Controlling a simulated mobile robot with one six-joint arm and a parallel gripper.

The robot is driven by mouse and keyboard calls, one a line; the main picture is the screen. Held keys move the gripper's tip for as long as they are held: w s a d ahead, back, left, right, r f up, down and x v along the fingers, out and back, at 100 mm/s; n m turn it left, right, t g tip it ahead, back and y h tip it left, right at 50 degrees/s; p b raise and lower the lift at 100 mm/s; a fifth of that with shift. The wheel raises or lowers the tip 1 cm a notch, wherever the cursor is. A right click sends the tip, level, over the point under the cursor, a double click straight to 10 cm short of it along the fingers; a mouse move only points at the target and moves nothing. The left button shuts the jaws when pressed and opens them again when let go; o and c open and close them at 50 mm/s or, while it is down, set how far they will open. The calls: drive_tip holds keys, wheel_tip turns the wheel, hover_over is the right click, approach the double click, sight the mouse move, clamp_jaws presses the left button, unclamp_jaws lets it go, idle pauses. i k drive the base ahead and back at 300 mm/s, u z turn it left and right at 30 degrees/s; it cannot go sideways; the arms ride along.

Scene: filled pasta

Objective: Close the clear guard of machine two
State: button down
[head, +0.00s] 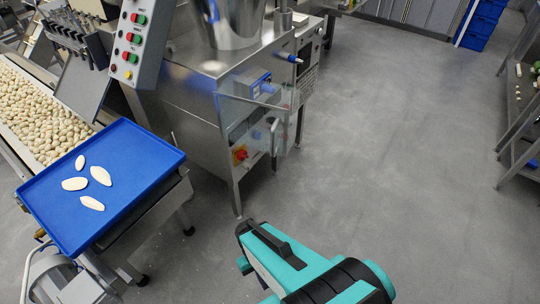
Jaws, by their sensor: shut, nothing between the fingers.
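A stainless-steel machine (188,104) with a metal hopper on top stands left of centre in the head view. I cannot read a number on it. A clear guard (286,124) shows at its right front side, swung out from the body and standing open at an angle. A grey upright bar, perhaps its handle, shows on the panel.
A blue tray (135,153) with several pale pasta pieces stands at the left beside a conveyor full of pasta. A grey control box (139,40) with coloured buttons is above. Grey floor (400,150) is clear to the right. A metal rack (516,130) stands at the right edge.

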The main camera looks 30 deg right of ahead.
sight(274, 150)
drive_tip(key=k, duration=1.2)
drive_tip(key=u, duration=3.8)
drive_tip(key=i, duration=0.1)
drive_tip(key=z, duration=2.5)
drive_tip(key=i, duration=1)
drive_tip(key=u, duration=0.05)
